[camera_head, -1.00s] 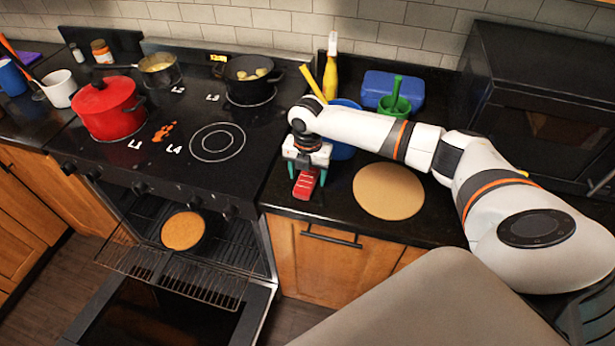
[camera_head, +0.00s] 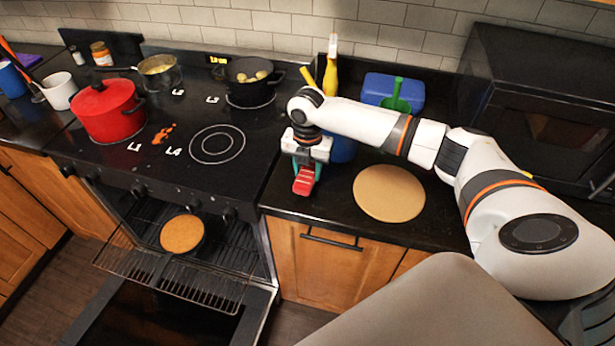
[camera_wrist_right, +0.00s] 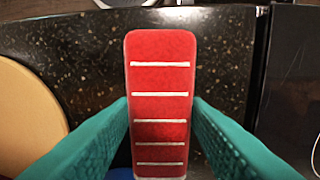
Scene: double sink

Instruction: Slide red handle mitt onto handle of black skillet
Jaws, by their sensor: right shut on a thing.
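The red mitt (camera_head: 304,181), with white stripes across it, is held in my right gripper (camera_head: 305,168) over the counter just right of the stove. In the right wrist view the mitt (camera_wrist_right: 160,105) lies between the two teal fingers, which press on its sides. Its striped end points away from the gripper. A round black skillet (camera_head: 204,236) sits on the rack in the open oven, with a brown round food in it. Only its dark rim shows, and I cannot make out its handle. My left gripper is out of view.
The oven rack (camera_head: 150,266) is pulled out over the lowered door (camera_head: 160,315). A red pot (camera_head: 108,112), a saucepan (camera_head: 158,72) and a black pot (camera_head: 250,88) stand on the stove. A round tan board (camera_head: 389,193) lies right of my gripper.

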